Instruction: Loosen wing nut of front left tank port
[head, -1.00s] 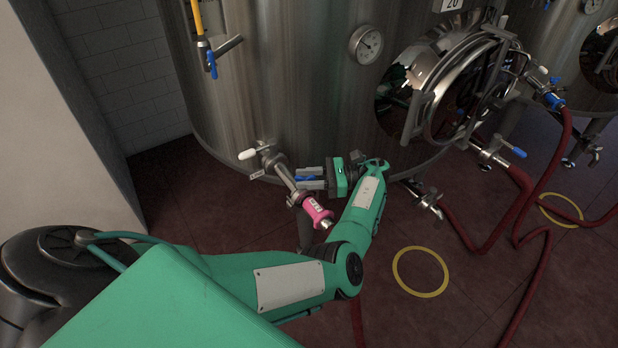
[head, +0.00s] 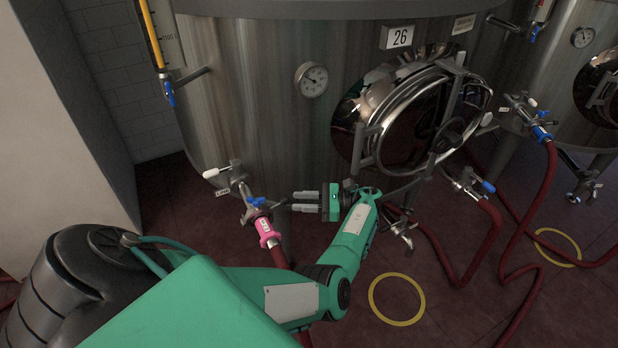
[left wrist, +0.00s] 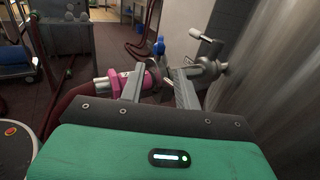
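The tank port (head: 238,182) sits low on tank 26 at the left in the head view, with a white-handled valve (head: 216,172) and a blue handle (head: 256,202). A pink hose coupling (head: 264,230) hangs below it, joined to a dark red hose. The wing nut is too small to make out. My left gripper (head: 293,202) is open and empty, right of the port and apart from it, fingers pointing left. In the left wrist view, the pink coupling (left wrist: 118,84), blue handle (left wrist: 159,47) and port valve (left wrist: 205,66) appear beyond the open fingers. My right gripper is not in view.
The round tank door (head: 425,120) stands right of my left arm. Another outlet (head: 398,228) sticks out low behind the arm. Red hoses (head: 460,270) lie across the floor at right. A wall (head: 60,120) bounds the left side.

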